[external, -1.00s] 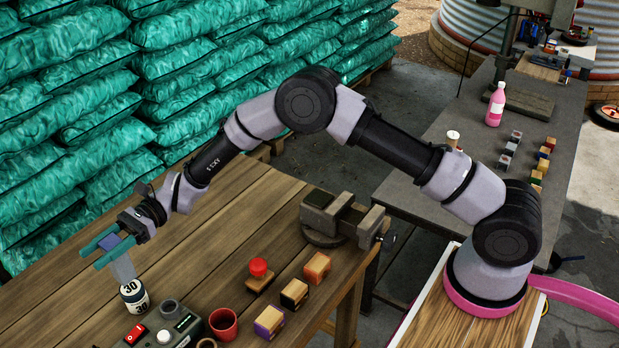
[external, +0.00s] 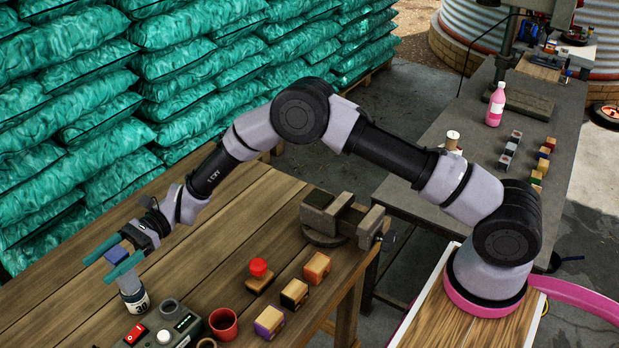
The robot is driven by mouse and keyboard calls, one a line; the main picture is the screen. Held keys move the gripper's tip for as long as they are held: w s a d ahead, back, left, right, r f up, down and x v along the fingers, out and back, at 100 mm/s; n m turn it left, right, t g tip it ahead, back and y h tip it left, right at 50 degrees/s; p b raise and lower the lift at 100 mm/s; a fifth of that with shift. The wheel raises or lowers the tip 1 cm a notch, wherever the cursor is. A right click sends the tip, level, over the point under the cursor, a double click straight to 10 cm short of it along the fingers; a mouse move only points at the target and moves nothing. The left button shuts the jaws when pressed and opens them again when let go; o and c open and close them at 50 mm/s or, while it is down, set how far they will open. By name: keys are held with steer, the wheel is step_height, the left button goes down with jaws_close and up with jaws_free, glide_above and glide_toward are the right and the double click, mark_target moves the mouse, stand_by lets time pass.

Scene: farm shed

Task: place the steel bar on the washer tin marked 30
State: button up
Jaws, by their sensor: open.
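The tin is white and dark, marked 30, and stands on the wooden table.
Beside the tin are a grey ring (external: 170,308), a control box (external: 182,330) and a red cup (external: 223,323). Several wooden blocks, one being the orange block (external: 317,266), and a vise (external: 340,218) stand further right. The table's middle is clear.

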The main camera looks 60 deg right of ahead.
steer(key=d, duration=1.2)
steer(key=s+d+r+n+h, duration=0.4)
steer(key=s+d+r, duration=0.1)
steer(key=s+r, duration=0.35)
steer(key=s+d+r+n+h, duration=0.45)
steer(key=s+r, duration=0.35)
steer(key=r, duration=0.2)
steer(key=s+d+r+n+t+h, duration=0.2)
steer(key=s+d+r+t+h, duration=0.1)
steer(key=s+d, duration=0.7)
steer(key=s+d+r+n+t+h, duration=0.3)
steer(key=s+d+t+h, duration=0.1)
steer(key=s+d, duration=0.6)
steer(key=s, duration=0.3)
steer(key=shift+s+d+r, duration=0.15)
steer(key=shift+s+r, duration=0.05)
steer(key=shift+s, duration=0.1)
steer(key=shift+h, duration=0.25)
